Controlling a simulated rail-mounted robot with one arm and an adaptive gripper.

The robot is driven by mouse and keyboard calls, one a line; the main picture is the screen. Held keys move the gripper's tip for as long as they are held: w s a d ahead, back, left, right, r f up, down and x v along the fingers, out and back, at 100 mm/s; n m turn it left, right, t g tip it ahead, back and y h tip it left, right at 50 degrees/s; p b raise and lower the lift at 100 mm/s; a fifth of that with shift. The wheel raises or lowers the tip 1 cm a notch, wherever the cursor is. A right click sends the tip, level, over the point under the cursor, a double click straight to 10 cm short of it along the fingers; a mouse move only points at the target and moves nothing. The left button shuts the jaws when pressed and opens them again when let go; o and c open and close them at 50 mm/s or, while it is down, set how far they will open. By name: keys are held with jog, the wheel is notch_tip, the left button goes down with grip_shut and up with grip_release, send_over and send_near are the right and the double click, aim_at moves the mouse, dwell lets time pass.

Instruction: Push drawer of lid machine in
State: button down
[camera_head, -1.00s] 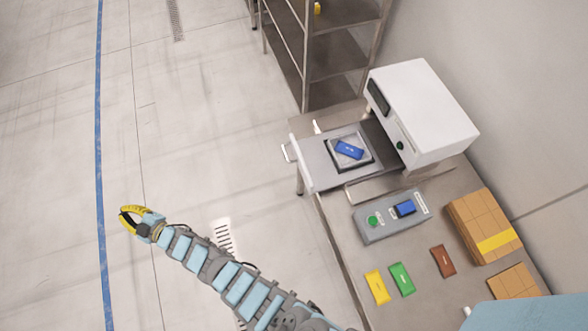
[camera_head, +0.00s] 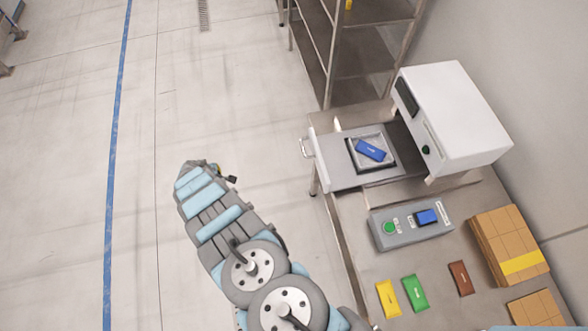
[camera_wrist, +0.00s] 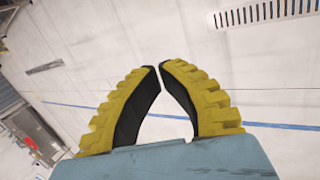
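The lid machine (camera_head: 455,115) is a white box on the steel table. Its drawer (camera_head: 335,177) is pulled out to the left, with a handle (camera_head: 305,147) at its left end. A tray (camera_head: 390,157) with a blue packet (camera_head: 371,150) sits in the drawer. In the wrist view, my gripper (camera_wrist: 159,67) has yellow-backed, black-faced fingers, their tips nearly touching with nothing between them. In the head view, my gripper is mostly hidden by my arm, over the floor left of the drawer and apart from it.
A grey control box (camera_head: 410,226) with a green button stands in front of the machine. Yellow (camera_head: 388,299), green (camera_head: 414,293) and brown (camera_head: 460,279) packets lie nearby, beside cardboard boxes (camera_head: 507,245). A steel shelf (camera_head: 350,60) stands behind. The floor left of the table is clear.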

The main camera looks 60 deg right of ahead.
jog(key=s+d+r+g+h+b, duration=0.1)
jog(key=s+d+r+g, duration=0.15)
jog(key=s, duration=0.35)
jog(key=s+d+r+g+b, duration=0.1)
jog(key=s+d+r+g, duration=0.1)
jog(key=s+d+g, duration=0.3)
jog(key=n+g+b, duration=0.1)
jog(key=g, duration=0.1)
send_near(318, 170)
jog(key=w+a+r, duration=0.2)
jog(key=w+a, duration=0.3)
jog(key=shift+h, duration=0.3)
jog(key=shift+s+d+r+p+x, duration=0.2)
jog(key=shift+d+r+p+x, duration=0.1)
jog(key=shift+x, duration=1.9)
jog(key=shift+s+d+r+p+x, duration=0.25)
jog(key=shift+r+x, duration=0.1)
jog(key=shift+x, duration=1.9)
jog(key=shift+s+d+r+p+x, duration=0.15)
jog(key=shift+r+p+x, duration=0.15)
jog(key=shift+x, duration=1.9)
jog(key=shift+s+d, duration=0.1)
